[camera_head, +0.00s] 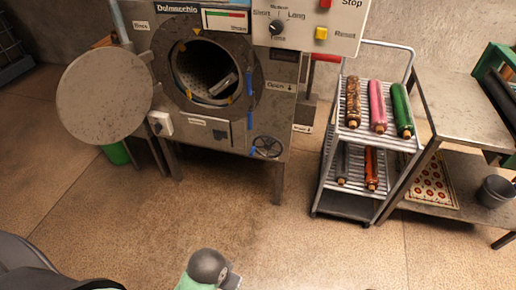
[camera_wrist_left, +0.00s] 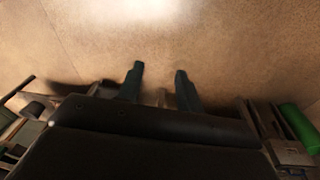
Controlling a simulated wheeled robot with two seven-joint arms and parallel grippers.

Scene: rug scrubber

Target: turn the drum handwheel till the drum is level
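The drum handwheel (camera_head: 267,147) is a small dark spoked wheel low on the right of the grey machine's front. The drum (camera_head: 203,70) shows through the round open mouth, with a pale bar lying slanted inside. Whether the drum is level I cannot tell. My right gripper is not in view.
The round door (camera_head: 104,95) stands swung open to the left. A control panel (camera_head: 308,22) is at the top. The floor before the machine is clear.

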